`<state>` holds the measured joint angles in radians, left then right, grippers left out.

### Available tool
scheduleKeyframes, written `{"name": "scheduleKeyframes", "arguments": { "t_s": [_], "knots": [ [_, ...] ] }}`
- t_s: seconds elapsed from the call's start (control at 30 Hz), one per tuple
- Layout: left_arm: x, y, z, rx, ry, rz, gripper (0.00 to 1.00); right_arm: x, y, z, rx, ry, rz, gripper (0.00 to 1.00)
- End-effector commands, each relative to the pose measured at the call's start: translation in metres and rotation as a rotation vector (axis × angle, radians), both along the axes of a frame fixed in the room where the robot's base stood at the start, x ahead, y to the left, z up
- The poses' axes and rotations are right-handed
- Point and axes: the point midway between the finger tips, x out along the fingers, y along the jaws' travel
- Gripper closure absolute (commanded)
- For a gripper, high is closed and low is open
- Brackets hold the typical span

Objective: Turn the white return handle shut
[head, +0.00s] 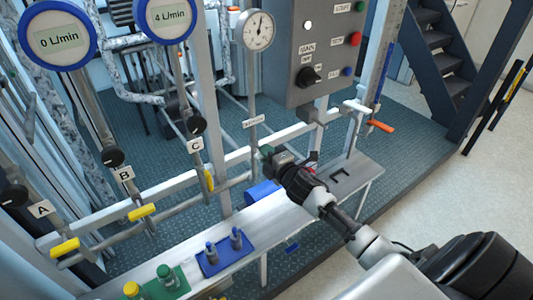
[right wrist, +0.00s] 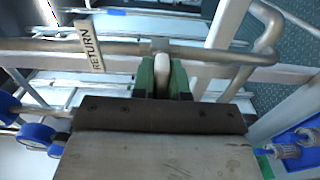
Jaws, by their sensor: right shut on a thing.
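My right gripper (head: 268,153) reaches in from the right to the horizontal pipe below the RETURN label (head: 253,122). In the right wrist view its two green fingers (right wrist: 162,82) are shut on the white return handle (right wrist: 161,66), which shows as a rounded white end between them. The RETURN label (right wrist: 90,45) stands just left of the fingers there. The return pipe (right wrist: 210,52) runs across behind the handle. In the head view the gripper hides the handle, so its angle is hard to tell. My left gripper is not in view.
Yellow handles A (head: 65,247), B (head: 142,212) and C (head: 209,180) sit along the pipes at left. A pressure gauge (head: 258,30) and a grey control box (head: 325,50) stand above. A bench (head: 310,205) with a blue tray (head: 222,262) lies below my arm. An orange handle (head: 381,126) is at right.

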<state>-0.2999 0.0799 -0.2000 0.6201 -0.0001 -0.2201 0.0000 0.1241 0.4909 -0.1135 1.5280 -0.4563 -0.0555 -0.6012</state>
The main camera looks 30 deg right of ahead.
Motion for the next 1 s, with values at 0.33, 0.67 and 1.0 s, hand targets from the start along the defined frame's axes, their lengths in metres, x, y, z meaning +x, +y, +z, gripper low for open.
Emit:
{"name": "scheduleKeyframes", "arguments": {
  "t_s": [0.33,0.67,1.0],
  "knots": [
    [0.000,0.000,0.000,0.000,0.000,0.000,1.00,0.000,0.000,0.000,0.003,0.000,-0.001,0.61],
    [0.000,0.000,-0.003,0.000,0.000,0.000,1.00,-0.009,-0.001,-0.002,0.001,0.002,-0.001,0.61],
    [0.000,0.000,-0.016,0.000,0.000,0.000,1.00,-0.068,-0.003,-0.004,0.000,0.003,0.000,0.61]
  ]
}}
